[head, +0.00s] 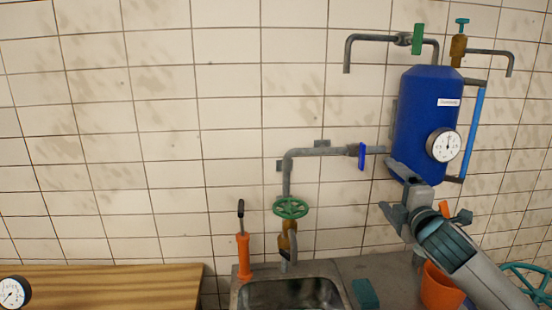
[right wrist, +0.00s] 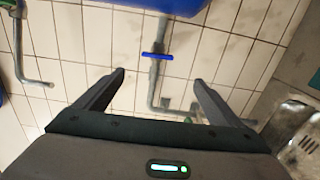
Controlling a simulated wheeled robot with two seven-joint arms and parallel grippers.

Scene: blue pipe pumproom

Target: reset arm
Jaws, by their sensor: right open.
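My right gripper (head: 392,188) is open and empty, just below the blue tank (head: 425,112) and in front of the wall in the head view. In the right wrist view its two fingers (right wrist: 158,85) stand wide apart with nothing between them but tiled wall, a grey pipe (right wrist: 153,85) and a blue valve handle (right wrist: 157,55) beyond. My right arm comes in from the lower right and hides part of the orange bucket (head: 437,288). My left gripper is in neither view.
A sink (head: 292,294) stands below a tap with a green handwheel (head: 291,208). An orange-handled tool (head: 243,255) stands left of it. A teal block (head: 365,293) lies right of the sink. A wooden tabletop (head: 120,285) with a gauge (head: 13,292) is at left.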

